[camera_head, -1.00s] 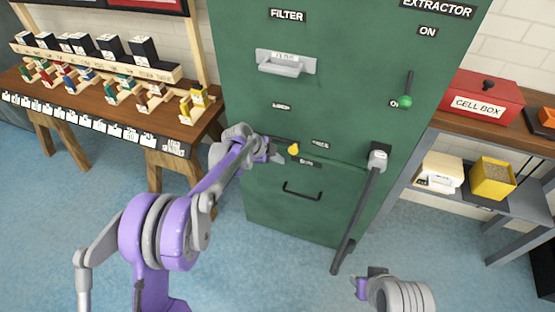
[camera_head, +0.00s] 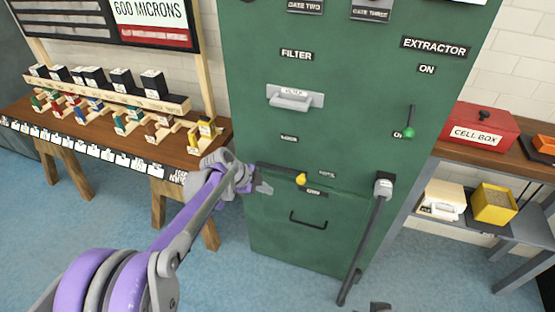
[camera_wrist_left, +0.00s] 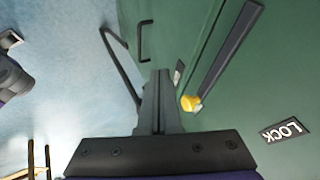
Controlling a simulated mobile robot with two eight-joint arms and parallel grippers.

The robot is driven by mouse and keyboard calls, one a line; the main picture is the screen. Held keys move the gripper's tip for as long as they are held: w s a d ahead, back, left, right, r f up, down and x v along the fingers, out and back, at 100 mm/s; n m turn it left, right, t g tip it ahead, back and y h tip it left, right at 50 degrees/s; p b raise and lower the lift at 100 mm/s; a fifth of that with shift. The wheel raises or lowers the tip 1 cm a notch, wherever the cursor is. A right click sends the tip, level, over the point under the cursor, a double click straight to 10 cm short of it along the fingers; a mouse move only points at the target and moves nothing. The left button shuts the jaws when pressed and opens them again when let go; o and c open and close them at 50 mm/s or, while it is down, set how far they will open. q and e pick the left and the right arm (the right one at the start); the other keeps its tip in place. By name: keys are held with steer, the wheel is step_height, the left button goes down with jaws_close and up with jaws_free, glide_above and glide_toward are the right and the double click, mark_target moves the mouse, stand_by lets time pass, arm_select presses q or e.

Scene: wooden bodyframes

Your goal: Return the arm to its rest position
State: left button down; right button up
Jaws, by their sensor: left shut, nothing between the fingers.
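My left gripper (camera_head: 264,187) is in front of the green cabinet (camera_head: 350,125), just left of a dark slot with a yellow knob (camera_head: 301,179). Its fingers are shut with nothing between them. In the left wrist view the shut fingers (camera_wrist_left: 158,95) point toward the cabinet front, with the yellow knob (camera_wrist_left: 190,103) close to their right. I cannot tell the exact gap between fingers and cabinet. My left arm reaches in from the lower left. Only a small dark part at the bottom edge of the head view may belong to my right arm; its gripper is not visible.
A long grey lever (camera_head: 365,245) slants down from the cabinet's right side. A black drawer handle (camera_head: 308,220) is below the knob. A wooden table (camera_head: 185,155) with small blocks stands left. A shelf with a red cell box (camera_head: 484,128) stands right. Blue floor is open in front.

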arm_select(q)
steer(key=s+a+r+n+y+p, duration=0.2)
steer(key=s+n, duration=0.4)
steer(key=s, duration=0.5)
steer(key=s+a+r+n+y+p, duration=0.2)
steer(key=s+a+r+n+p, duration=0.2)
steer(key=s, duration=0.7)
steer(key=s+a+r+n+t+y+p, duration=0.1)
steer(key=s+a+r+n+y+p, duration=0.1)
steer(key=s+r+n+p, duration=0.3)
steer(key=s+a+r+n, duration=0.1)
steer(key=s+n, duration=0.3)
steer(key=s, duration=0.2)
steer(key=shift+a+r+n, duration=0.2)
steer(key=shift+r+n, duration=0.2)
steer(key=shift+s, duration=0.1)
